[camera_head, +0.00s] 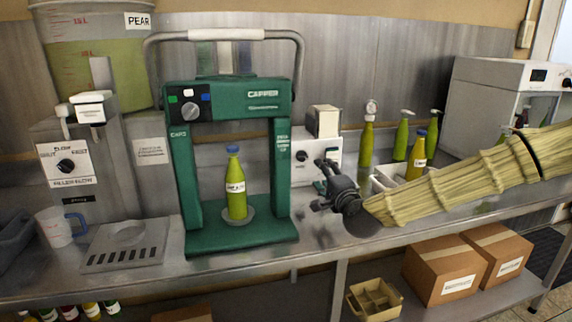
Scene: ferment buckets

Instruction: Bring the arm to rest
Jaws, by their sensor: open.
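My gripper (322,186) is open and empty, held over the steel bench (325,243) to the right of the green capper (240,241). My arm (470,184) reaches in from the right edge, wrapped in a tan segmented cover. A green bottle with a blue cap (236,190) stands upright on the capper's round base, to the left of my gripper and apart from it. My gripper partly hides a white box with a dial (308,160) behind it.
A filler (75,165) and a measuring jug (56,228) stand at the left. Several bottles (401,140) and a white tray (384,181) are behind my arm. A white cabinet (485,97) stands at the right. Cardboard boxes (446,266) sit on the lower shelf.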

